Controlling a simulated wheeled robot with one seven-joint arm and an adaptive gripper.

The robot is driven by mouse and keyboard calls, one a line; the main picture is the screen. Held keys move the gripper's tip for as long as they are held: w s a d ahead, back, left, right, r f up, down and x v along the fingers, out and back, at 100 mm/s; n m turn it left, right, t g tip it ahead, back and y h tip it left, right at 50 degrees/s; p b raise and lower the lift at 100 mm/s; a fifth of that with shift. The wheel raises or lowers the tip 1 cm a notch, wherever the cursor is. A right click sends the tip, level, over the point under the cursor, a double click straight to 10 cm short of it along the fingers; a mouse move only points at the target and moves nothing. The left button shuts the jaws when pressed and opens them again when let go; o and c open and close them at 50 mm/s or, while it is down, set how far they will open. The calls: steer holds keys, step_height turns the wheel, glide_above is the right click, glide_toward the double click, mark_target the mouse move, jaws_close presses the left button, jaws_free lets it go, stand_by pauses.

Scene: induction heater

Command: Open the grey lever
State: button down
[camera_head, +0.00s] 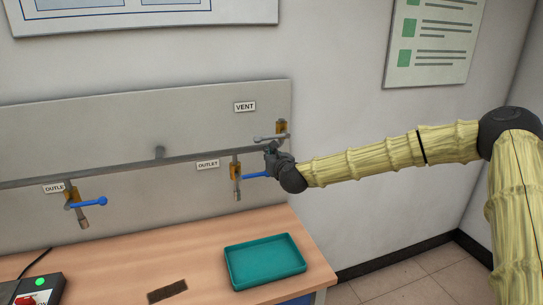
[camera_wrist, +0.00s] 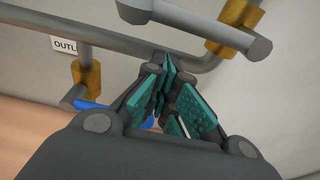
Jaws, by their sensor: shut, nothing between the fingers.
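The grey lever (camera_head: 265,138) sits on a brass valve (camera_head: 282,127) by the VENT label, at the right end of the pipe. It lies roughly level and points left. In the wrist view the grey lever (camera_wrist: 195,28) crosses the top of the picture, with part of its brass valve (camera_wrist: 238,18) beside it. My gripper (camera_head: 271,148) is just below the lever in the head view. In the wrist view my gripper's teal finger pads (camera_wrist: 168,66) are together and empty, near the grey pipe. I see no clear contact with the lever.
A blue lever (camera_head: 253,176) on the right outlet valve is close below my gripper. Another blue lever (camera_head: 92,202) is at the left outlet. A teal tray (camera_head: 264,282) and a dark pad (camera_head: 167,291) lie on the wooden table. The wall panel (camera_head: 130,120) stands behind.

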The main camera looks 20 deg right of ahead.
steer(key=shift+s+r+p, duration=0.25)
steer(key=shift+r+p, duration=0.35)
steer(key=shift+r, duration=0.45)
steer(key=shift+d, duration=0.15)
steer(key=shift+b, duration=0.6)
steer(key=shift+a+r+m, duration=0.2)
steer(key=shift+a+m, duration=0.05)
steer(key=shift+m, duration=0.05)
steer(key=shift+b, duration=0.4)
